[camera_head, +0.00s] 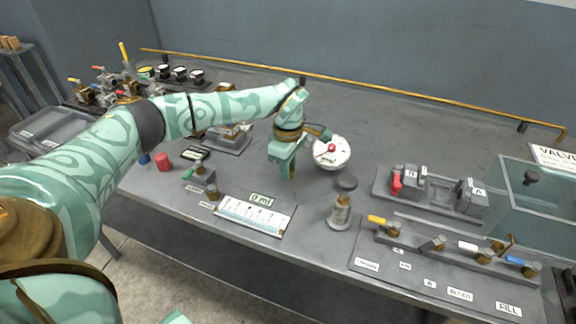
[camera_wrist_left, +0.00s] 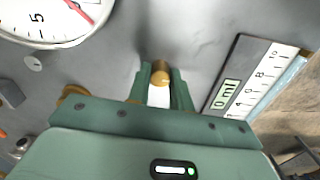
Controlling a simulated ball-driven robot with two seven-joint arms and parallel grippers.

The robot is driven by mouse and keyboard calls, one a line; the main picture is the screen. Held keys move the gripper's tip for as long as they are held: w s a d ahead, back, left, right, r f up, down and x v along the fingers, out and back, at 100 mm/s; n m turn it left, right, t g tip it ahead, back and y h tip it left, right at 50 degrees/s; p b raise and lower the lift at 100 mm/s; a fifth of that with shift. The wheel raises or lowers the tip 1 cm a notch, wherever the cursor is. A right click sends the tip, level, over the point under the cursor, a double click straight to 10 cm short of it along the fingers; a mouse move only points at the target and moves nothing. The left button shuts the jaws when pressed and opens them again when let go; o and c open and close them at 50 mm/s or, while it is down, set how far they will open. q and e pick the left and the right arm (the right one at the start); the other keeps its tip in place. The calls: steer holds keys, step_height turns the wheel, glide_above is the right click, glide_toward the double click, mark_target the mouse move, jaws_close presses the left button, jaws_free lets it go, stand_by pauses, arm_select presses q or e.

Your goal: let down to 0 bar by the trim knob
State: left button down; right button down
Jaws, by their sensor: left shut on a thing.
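My left gripper (camera_head: 288,174) points down at the bench, just left of the round white pressure gauge (camera_head: 332,153). In the left wrist view its two fingers (camera_wrist_left: 160,88) are closed around a small brass knob (camera_wrist_left: 161,76), which I take to be the trim knob. In the head view the knob is hidden by the gripper. The gauge also shows in the left wrist view (camera_wrist_left: 45,18), cut off by the edge, with a red needle. I cannot tell the exact reading. The right gripper is not in view.
A white scale plate (camera_head: 255,214) with a "0 ml" display lies at the front edge. A metal post with a dark cap (camera_head: 341,212) stands right of it. A valve panel (camera_head: 440,262) with coloured levers and a clear tank (camera_head: 530,205) are at the right.

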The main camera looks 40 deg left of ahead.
arm_select(q)
steer(key=n+p, duration=0.3)
steer(key=shift+r+n, duration=0.3)
steer(key=n+p, duration=0.3)
steer(key=shift+n, duration=0.4)
steer(key=n+p, duration=0.3)
steer(key=n, duration=0.1)
steer(key=n+p, duration=0.2)
steer(key=n, duration=0.3)
steer(key=shift+f+p, duration=0.1)
steer(key=shift+p, duration=0.25)
steer(key=n+p, duration=0.2)
steer(key=n, duration=0.2)
steer(key=shift+n, duration=0.3)
steer(key=n+p, duration=0.1)
steer(key=n, duration=0.3)
steer(key=shift+p, duration=0.35)
steer(key=n+p, duration=0.1)
steer(key=n, duration=0.4)
steer(key=shift+w, duration=0.1)
steer(key=shift+f+n+p, duration=0.1)
steer(key=shift+n+p, duration=0.25)
steer(key=shift+n, duration=1.45)
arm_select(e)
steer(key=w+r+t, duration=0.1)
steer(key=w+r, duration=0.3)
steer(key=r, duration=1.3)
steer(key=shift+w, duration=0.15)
